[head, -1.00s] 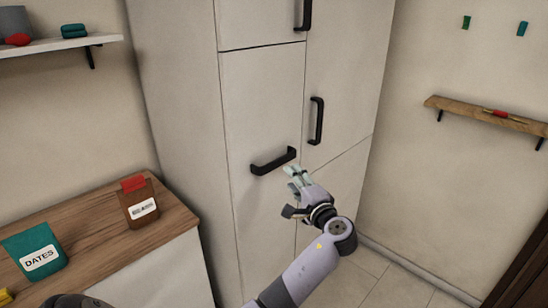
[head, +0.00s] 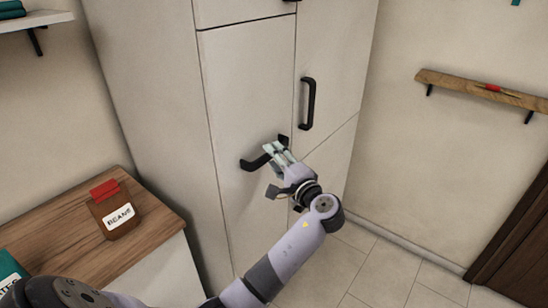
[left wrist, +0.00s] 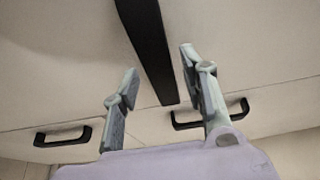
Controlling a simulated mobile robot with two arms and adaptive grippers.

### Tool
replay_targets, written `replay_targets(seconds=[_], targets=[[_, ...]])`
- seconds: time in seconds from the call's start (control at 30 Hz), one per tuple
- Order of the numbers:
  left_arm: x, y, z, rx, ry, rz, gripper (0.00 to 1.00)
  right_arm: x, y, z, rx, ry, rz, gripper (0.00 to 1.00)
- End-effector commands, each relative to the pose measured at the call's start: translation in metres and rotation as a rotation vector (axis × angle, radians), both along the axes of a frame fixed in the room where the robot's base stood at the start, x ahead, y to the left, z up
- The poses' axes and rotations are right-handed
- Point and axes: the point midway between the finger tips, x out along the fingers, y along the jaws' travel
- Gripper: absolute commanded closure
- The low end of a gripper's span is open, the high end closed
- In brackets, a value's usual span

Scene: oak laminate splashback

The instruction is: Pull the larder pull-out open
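The larder front (head: 245,90) is a tall pale cabinet panel, flush with the panels beside it. Its black horizontal bar handle (head: 252,165) shows in the head view, partly hidden by my fingers. My left gripper (head: 274,152) is at the right half of this handle. In the left wrist view, my left gripper (left wrist: 159,62) is open, with its two fingers apart and a dark handle bar (left wrist: 146,40) running between them in the picture. I cannot tell whether either finger touches the bar. My right gripper is not in view.
A vertical black handle (head: 308,103) is on the panel to the right. A wooden counter (head: 75,222) with a brown bag labelled beans (head: 114,210) stands at left. A wooden wall rail (head: 470,88) hangs at right. The tiled floor (head: 390,268) before the cabinet is clear.

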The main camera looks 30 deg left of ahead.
Motion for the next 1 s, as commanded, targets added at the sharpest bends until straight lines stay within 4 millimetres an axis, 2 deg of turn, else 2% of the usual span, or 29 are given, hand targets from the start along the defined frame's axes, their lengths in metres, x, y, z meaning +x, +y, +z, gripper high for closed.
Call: replay_targets(seconds=[0.07,0.6,1.0], targets=[[0.0,0.0,-0.0001,0.0,0.0,0.0,0.64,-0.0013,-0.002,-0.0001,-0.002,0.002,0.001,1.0],[0.0,0.0002,-0.0004,0.0,0.001,0.0,1.0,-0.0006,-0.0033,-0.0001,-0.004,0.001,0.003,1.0],[0.0,0.0001,-0.0009,0.0,0.001,0.0,1.0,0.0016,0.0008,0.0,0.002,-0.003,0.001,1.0]])
